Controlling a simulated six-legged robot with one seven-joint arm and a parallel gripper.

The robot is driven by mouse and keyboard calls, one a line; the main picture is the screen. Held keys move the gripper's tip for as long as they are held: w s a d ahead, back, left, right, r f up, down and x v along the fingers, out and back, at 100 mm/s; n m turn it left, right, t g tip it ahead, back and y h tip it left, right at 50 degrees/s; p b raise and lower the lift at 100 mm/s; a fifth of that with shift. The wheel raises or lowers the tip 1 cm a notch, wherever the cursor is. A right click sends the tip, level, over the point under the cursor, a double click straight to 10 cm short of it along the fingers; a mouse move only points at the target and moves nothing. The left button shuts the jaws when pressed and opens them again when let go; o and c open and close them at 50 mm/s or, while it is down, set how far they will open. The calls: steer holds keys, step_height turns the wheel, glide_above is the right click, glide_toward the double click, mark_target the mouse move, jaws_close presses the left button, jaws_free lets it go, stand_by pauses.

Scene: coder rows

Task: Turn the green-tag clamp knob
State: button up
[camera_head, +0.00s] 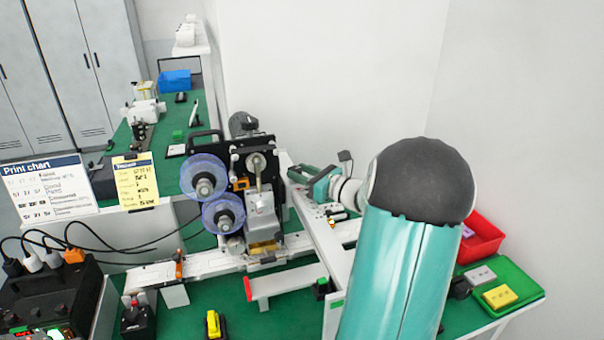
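The coder machine (258,190) stands left of my arm, with two translucent blue reels on its left side. A small dark block with a green mark (321,288) sits at the right end of a pale bar in front of the machine. It may be the green-tag clamp knob, but it is too small to be sure. My gripper (296,174) is at the end of my teal arm, right of the machine and above and behind that block, apart from it. Its fingers are small and dark, and their opening is not clear. My large arm link hides part of the bench at right.
A white rail (205,264) crosses the green bench. A yellow object (213,324) and a dark control box (50,305) with cables are at the front left. Red (484,238) and green (522,283) trays are at right. A print chart (48,188) stands at left.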

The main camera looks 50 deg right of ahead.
steer(key=shift+w+d+n+g+y, duration=0.15)
steer(key=shift+n+g+y, duration=0.1)
steer(key=shift+n+y, duration=0.6)
steer(key=shift+d+n+g+y, duration=0.2)
steer(key=shift+n+y, duration=0.25)
steer(key=shift+y, duration=0.7)
steer(key=shift+a, duration=0.1)
steer(key=o, duration=1)
steer(key=v, duration=1.4)
steer(key=shift+w, duration=0.1)
